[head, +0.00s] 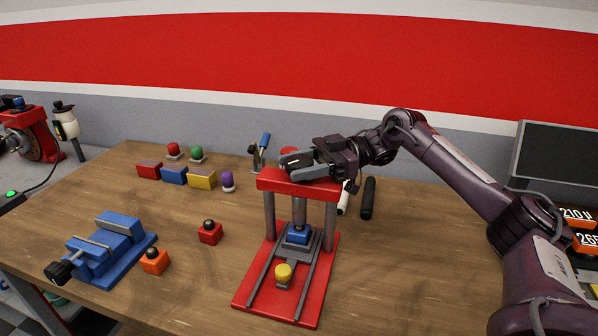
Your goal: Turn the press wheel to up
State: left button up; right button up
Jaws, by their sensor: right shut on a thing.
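The red press (286,309) stands on the wooden table near the middle, with grey posts and a red top beam. A blue block (298,235) sits under its ram, and a yellow knob (283,271) is at the front of its base. My right gripper (294,165) reaches in from the right just above the top beam and is shut on the press wheel. Only a small red part (289,151) shows behind the fingers, so most of the wheel is hidden and its setting cannot be read. My left gripper is not in view.
A blue vise (118,243) is at the front left. Red (210,233) and orange (154,261) blocks lie between it and the press. Several coloured blocks and buttons line the back left.

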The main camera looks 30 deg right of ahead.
jog(key=shift+r, duration=0.1)
dwell(0.6)
jog(key=o, duration=1)
jog(key=shift+d+g, duration=0.1)
jog(key=shift+g, duration=0.2)
jog(key=shift+s+d+b, duration=0.2)
jog(key=shift+d+b, duration=0.4)
jog(key=shift+d, duration=0.7)
jog(key=shift+s+d, duration=0.2)
jog(key=shift+d, duration=1)
jog(key=shift+s+d, duration=0.2)
jog(key=shift+d, duration=1)
